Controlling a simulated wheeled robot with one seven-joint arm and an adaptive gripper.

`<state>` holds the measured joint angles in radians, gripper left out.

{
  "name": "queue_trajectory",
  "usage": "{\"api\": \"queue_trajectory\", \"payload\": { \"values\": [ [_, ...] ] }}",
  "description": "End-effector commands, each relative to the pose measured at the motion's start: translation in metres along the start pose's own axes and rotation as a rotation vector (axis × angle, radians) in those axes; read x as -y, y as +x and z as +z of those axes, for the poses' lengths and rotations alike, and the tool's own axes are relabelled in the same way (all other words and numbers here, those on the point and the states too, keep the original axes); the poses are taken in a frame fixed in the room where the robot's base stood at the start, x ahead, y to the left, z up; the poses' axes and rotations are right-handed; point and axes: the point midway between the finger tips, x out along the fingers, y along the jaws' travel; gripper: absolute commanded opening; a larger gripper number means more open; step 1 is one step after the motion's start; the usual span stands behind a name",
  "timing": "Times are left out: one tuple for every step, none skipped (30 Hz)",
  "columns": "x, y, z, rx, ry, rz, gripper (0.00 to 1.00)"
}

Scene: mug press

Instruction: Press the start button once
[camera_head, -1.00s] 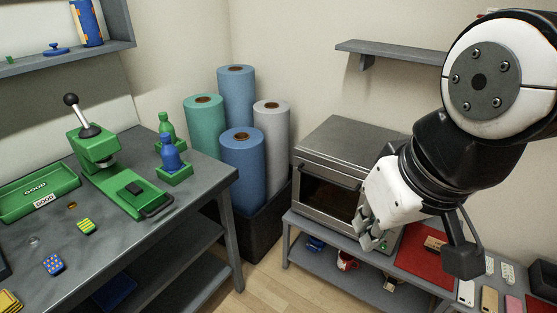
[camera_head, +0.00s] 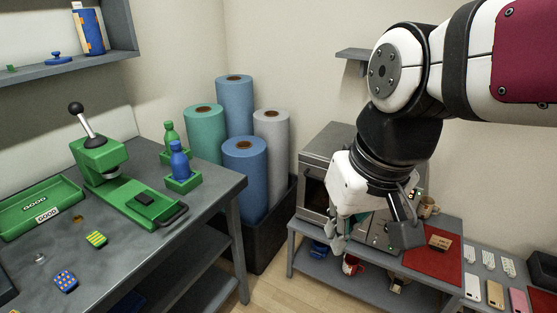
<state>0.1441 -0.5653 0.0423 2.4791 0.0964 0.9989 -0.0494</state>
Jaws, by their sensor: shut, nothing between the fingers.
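My gripper (camera_head: 341,238) hangs fingers down from the arm at right of centre, shut and empty. It is in front of the grey metal oven-like machine (camera_head: 331,146) on the low bench. My gripper and wrist hide much of the machine's front and top. A strip of its control panel (camera_head: 380,238) shows just right of the fingers. I cannot make out the start button clearly, nor whether the fingertips touch the machine.
A red mat (camera_head: 432,266) with a small brown block (camera_head: 440,243) and a tan mug (camera_head: 427,206) are right of the machine. Phones (camera_head: 494,292) lie farther right. The grey workbench (camera_head: 130,262) with a green press (camera_head: 130,189) stands left. Fabric rolls (camera_head: 244,178) stand behind.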

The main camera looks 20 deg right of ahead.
Motion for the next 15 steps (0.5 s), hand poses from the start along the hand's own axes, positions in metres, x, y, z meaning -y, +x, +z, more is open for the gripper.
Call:
{"api": "queue_trajectory", "payload": {
  "values": [
    [-0.003,0.025,-0.012,0.053,0.047,-0.015,0.00],
    [-0.004,0.035,-0.019,0.078,0.071,-0.029,0.00],
    [-0.005,0.049,-0.026,0.113,0.105,-0.048,0.00],
    [-0.006,0.059,-0.033,0.137,0.130,-0.064,0.00],
    [-0.007,0.070,-0.038,0.161,0.155,-0.082,0.00],
    [-0.010,0.084,-0.046,0.190,0.191,-0.107,0.00],
    [-0.012,0.095,-0.052,0.211,0.217,-0.127,0.00],
    [-0.014,0.105,-0.058,0.231,0.243,-0.148,0.00],
    [-0.017,0.120,-0.065,0.258,0.280,-0.178,0.00],
    [-0.020,0.131,-0.071,0.276,0.308,-0.202,0.00],
    [-0.023,0.142,-0.076,0.294,0.337,-0.228,0.00],
    [-0.027,0.158,-0.083,0.316,0.375,-0.263,0.00],
    [-0.031,0.169,-0.088,0.331,0.404,-0.290,0.00],
    [-0.034,0.180,-0.093,0.345,0.434,-0.319,0.00],
    [-0.040,0.196,-0.100,0.361,0.474,-0.358,0.00]
  ]
}}
